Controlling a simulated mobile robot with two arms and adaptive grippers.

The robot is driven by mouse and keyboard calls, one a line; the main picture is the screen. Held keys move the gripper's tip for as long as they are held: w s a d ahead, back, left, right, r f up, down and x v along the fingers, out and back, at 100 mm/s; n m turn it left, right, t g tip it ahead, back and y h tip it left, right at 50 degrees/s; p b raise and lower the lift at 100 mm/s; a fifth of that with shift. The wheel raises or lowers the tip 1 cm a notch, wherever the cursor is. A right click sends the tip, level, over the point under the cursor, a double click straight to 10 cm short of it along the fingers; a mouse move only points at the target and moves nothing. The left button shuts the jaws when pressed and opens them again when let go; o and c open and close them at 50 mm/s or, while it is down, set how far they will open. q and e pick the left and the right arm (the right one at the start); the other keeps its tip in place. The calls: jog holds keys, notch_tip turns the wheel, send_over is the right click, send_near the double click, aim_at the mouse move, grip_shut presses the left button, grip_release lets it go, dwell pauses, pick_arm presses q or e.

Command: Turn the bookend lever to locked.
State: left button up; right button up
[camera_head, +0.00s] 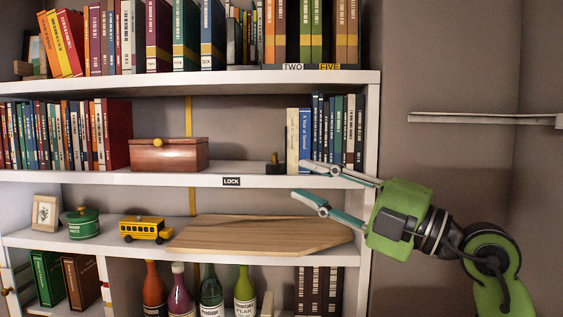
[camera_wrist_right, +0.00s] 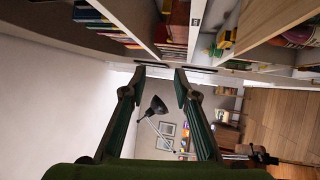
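The bookend (camera_head: 276,168) is a small black block with a short dark upright lever (camera_head: 274,157). It stands on the middle shelf, left of a row of books. A black LOCK label (camera_head: 231,181) is on the shelf's front edge, left of the bookend. My right gripper (camera_head: 299,180) is open and empty, in front of the shelf edge, to the right of the bookend and apart from it. In the right wrist view its two fingers (camera_wrist_right: 159,73) are spread with nothing between them; I cannot make out the bookend there. My left gripper is not in view.
A wooden box (camera_head: 168,155) stands left on the middle shelf (camera_head: 130,178). Books (camera_head: 338,131) stand right of the bookend. Below are a wooden board (camera_head: 260,236), a yellow toy bus (camera_head: 146,230) and a green pot (camera_head: 83,223). Shelf room between box and bookend is clear.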

aim_at(275, 159)
jog(key=w+d+r+m+t+h, duration=0.2)
jog(key=w+d+h, duration=0.1)
jog(key=d+h, duration=0.15)
jog(key=shift+h, duration=0.35)
jog(key=p+x, duration=0.2)
jog(key=x, duration=0.2)
jog(key=p+x, duration=0.2)
jog(key=x, duration=0.2)
jog(key=p+x, duration=0.1)
jog(key=x, duration=0.3)
jog(key=shift+w+a+r+p, duration=0.1)
jog(key=shift+a+r+p, duration=0.2)
jog(key=shift+a+p, duration=0.1)
jog(key=shift+w+a+f, duration=0.2)
jog(key=shift+w+a, duration=0.25)
jog(key=shift+w, duration=0.05)
grip_shut()
